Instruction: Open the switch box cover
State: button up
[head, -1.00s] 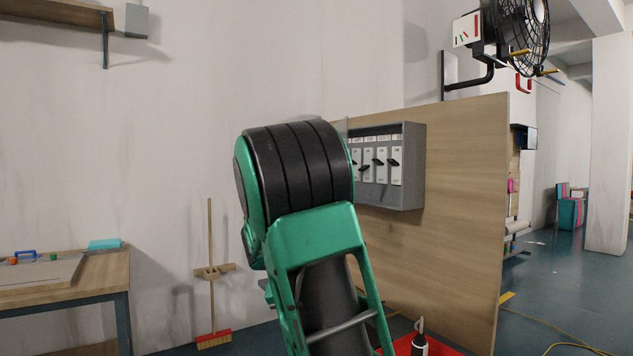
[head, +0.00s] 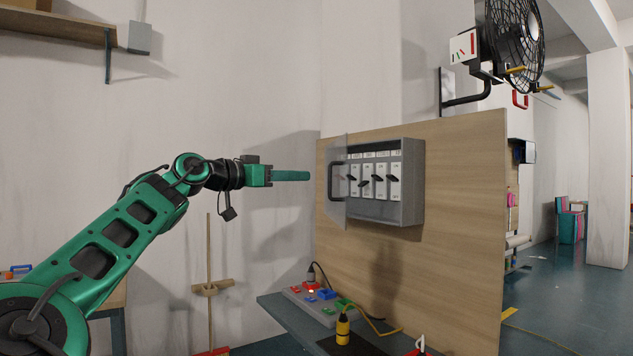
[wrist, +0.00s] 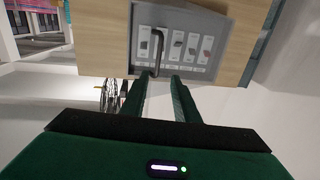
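The grey switch box (head: 413,185) is fixed to a wooden panel, with several white switches with black levers inside. Its clear cover (head: 340,152) shows at the box's left side in the head view and seems to stand out from the front; its exact angle is hard to tell. The cover's black handle (head: 332,181) is upright, and it also shows in the wrist view (wrist: 158,48). My gripper (head: 308,176) points at the handle from the left, with a small gap in the head view. Its fingers (wrist: 162,77) are apart and empty, with the handle just beyond the tips.
The wooden panel (head: 460,215) stands behind the box. Below it, a bench (head: 285,312) carries a coloured-button device (head: 312,299) and a yellow-black tool (head: 343,328). A fan (head: 515,40) hangs at upper right. The space around my gripper is clear.

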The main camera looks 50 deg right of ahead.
jog(key=s+d, duration=0.1)
jog(key=d, duration=0.9)
jog(key=shift+s+f, duration=0.1)
